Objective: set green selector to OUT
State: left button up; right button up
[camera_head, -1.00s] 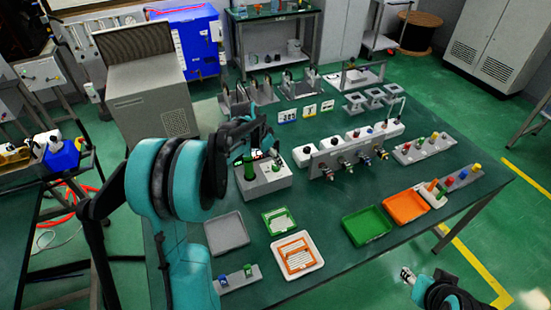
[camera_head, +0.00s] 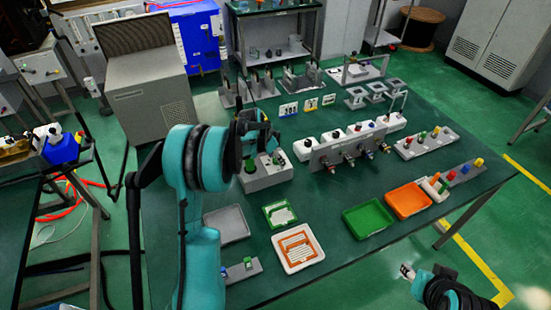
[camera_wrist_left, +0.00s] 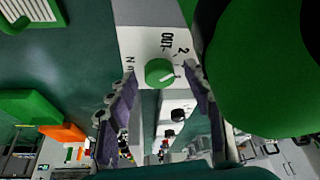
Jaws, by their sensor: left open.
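The green selector (camera_wrist_left: 159,72) is a round green knob on a light panel in the left wrist view. A pale pointer mark on it faces the lower right. The labels "OUT" and "2" stand beyond it, and an "N" stands to its left. My left gripper (camera_wrist_left: 158,82) is open, with a finger on each side of the knob; I cannot tell whether they touch it. In the head view the left gripper (camera_head: 264,140) is above the grey box (camera_head: 268,181) and partly hides its top. My right gripper (camera_head: 406,271) is off the table's front edge, too small to read.
A large green cylinder (camera_wrist_left: 258,75) stands close to the right finger; it also shows on the box in the head view (camera_head: 249,166). A white box with valves (camera_head: 350,145) stands to the right. Trays lie in front, including a white one (camera_head: 317,258) and a green one (camera_head: 367,221).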

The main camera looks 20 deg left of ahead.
pick_arm(q)
jog(key=c, duration=1.2)
jog(key=shift+o, duration=0.2)
jog(key=shift+n, duration=0.3)
jog(key=n+y, duration=0.1)
jog(key=n, duration=0.2)
jog(key=shift+d+t, duration=0.15)
jog(key=shift+t, duration=0.15)
jog(key=shift+d+n+y, duration=0.1)
jog(key=shift+n+y, duration=0.8)
jog(key=shift+n, duration=1.1)
jog(key=o, duration=1.2)
jog(key=shift+c, duration=0.2)
